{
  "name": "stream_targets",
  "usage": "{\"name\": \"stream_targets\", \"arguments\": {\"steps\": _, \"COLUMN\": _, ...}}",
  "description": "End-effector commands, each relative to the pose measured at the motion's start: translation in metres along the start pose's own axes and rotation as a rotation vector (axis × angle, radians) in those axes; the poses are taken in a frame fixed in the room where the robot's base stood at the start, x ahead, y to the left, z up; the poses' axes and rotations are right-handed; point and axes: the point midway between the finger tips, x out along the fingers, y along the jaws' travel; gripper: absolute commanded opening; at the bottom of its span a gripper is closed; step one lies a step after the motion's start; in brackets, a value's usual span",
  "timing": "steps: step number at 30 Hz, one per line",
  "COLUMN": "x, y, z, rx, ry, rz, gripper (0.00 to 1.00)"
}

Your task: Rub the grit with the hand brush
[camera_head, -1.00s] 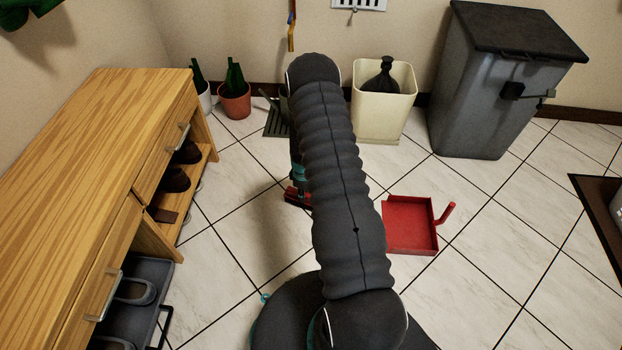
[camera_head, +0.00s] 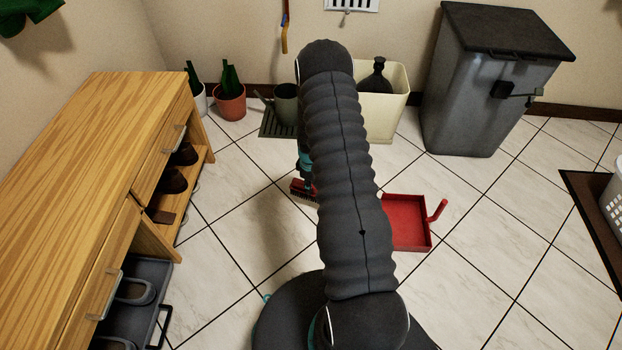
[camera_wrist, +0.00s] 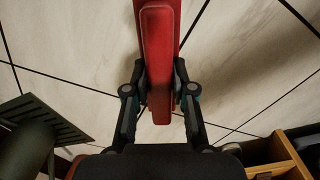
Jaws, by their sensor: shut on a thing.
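My gripper (camera_wrist: 160,78) is shut on the red hand brush (camera_wrist: 158,45), with one finger on each side of it in the wrist view. I cannot make out any grit in either view.
A red dustpan (camera_head: 408,222) lies on the floor right of my arm. A wooden shoe cabinet (camera_head: 110,130) stands left. Potted plants (camera_head: 230,102), a cream bin (camera_head: 384,115) and a grey bin (camera_head: 480,100) line the wall. A dark mat (camera_head: 590,210) is at right. Floor between is mostly clear.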

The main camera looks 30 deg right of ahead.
Motion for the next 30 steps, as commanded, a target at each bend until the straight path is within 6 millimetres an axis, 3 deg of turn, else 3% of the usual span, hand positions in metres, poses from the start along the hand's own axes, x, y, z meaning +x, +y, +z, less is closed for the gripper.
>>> {"name": "stream_targets", "arguments": {"steps": 8, "x": -0.025, "y": -0.002, "z": -0.003, "rx": -0.006, "ry": 0.0, "rz": 0.0, "gripper": 0.0}}
{"name": "stream_targets", "arguments": {"steps": 22, "x": -0.033, "y": -0.006, "z": -0.008, "rx": 0.007, "ry": 0.001, "rz": 0.001, "gripper": 0.0}}
{"name": "stream_targets", "arguments": {"steps": 26, "x": -0.058, "y": -0.023, "z": -0.026, "rx": 0.085, "ry": 0.003, "rz": 0.004, "gripper": 0.0}}
{"name": "stream_targets", "arguments": {"steps": 30, "x": -0.102, "y": -0.059, "z": -0.052, "rx": 0.241, "ry": 0.004, "rz": 0.004, "gripper": 0.0}}
